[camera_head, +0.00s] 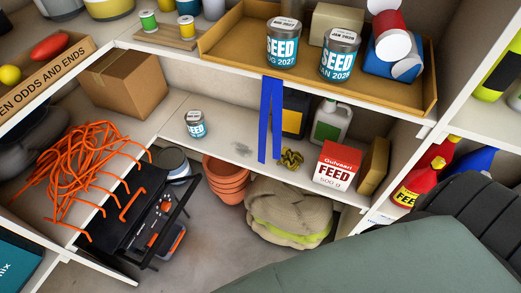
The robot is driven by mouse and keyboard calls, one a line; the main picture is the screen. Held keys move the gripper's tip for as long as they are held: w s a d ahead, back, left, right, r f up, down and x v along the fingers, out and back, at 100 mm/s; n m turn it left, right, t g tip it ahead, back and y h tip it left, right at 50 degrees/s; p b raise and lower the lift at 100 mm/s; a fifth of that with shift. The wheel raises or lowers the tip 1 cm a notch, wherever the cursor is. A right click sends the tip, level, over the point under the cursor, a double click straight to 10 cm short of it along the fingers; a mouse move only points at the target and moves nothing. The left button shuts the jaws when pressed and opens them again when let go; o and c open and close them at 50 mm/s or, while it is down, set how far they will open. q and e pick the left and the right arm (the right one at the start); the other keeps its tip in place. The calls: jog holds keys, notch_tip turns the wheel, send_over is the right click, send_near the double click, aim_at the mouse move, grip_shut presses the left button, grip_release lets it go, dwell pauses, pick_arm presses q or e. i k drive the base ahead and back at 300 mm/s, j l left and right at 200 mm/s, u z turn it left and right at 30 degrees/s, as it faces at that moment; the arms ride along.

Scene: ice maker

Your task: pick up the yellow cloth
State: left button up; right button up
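No plainly recognizable yellow cloth shows. A small crumpled yellow and dark item (291,159) lies on the middle shelf, just right of the hanging blue strap; I cannot tell whether it is cloth. A yellow-green band (288,232) shows on or under a bulky beige sack (288,208) on the floor below that shelf; I cannot tell whether it is a separate cloth. Neither of my grippers is in view.
A blue strap (265,120) hangs before the middle shelf (225,150), near a FEED box (342,167). A large grey-green surface (370,262) and dark ribbed object (460,215) fill the lower right.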

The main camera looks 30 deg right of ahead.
aim_at(293, 158)
jog(key=i+j+z, duration=0.1)
jog(key=j+z, duration=0.15)
jog(key=z, duration=0.15)
jog(key=i+j+z, duration=0.1)
jog(key=j+z, duration=0.5)
jog(key=z, duration=0.15)
